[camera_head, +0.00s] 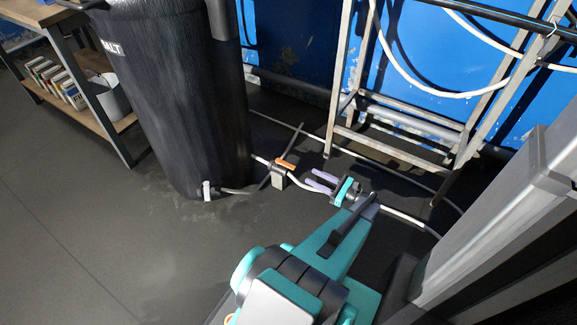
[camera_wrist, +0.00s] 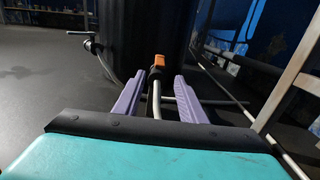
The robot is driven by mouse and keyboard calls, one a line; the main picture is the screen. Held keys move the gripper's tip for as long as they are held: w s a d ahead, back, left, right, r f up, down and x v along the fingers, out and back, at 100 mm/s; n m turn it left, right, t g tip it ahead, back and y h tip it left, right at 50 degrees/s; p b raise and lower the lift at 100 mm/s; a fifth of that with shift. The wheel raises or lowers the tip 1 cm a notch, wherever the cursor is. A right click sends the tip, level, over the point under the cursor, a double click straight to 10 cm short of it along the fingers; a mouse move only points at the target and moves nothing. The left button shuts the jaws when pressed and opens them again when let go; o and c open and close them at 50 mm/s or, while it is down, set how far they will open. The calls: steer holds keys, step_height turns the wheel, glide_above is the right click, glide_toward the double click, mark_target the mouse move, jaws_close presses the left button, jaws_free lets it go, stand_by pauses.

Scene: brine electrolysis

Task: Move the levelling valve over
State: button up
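The levelling valve, a small fitting with an orange lever (camera_head: 285,163), sits low on a white hose beside the black salt tank (camera_head: 175,95). In the wrist view the orange lever (camera_wrist: 158,60) shows ahead, between the fingers in the picture. My gripper (camera_head: 311,180) has two purple fingers, close to the floor just right of the valve in the head view. In the wrist view my gripper (camera_wrist: 158,83) is open, with a clear gap between the fingers. It looks empty and apart from the lever. The valve body is partly hidden in the wrist view.
A white hose (camera_head: 312,186) runs from the valve under my gripper. A metal frame (camera_head: 385,148) stands at the right by the blue wall. Open floor (camera_head: 70,225) lies at the left front.

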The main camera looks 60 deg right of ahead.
mark_target(288, 164)
steer(key=shift+w+b, duration=2.2)
steer(key=shift+w, duration=4.6)
jaws_close()
steer(key=shift+d, duration=0.2)
steer(key=shift+a, duration=0.15)
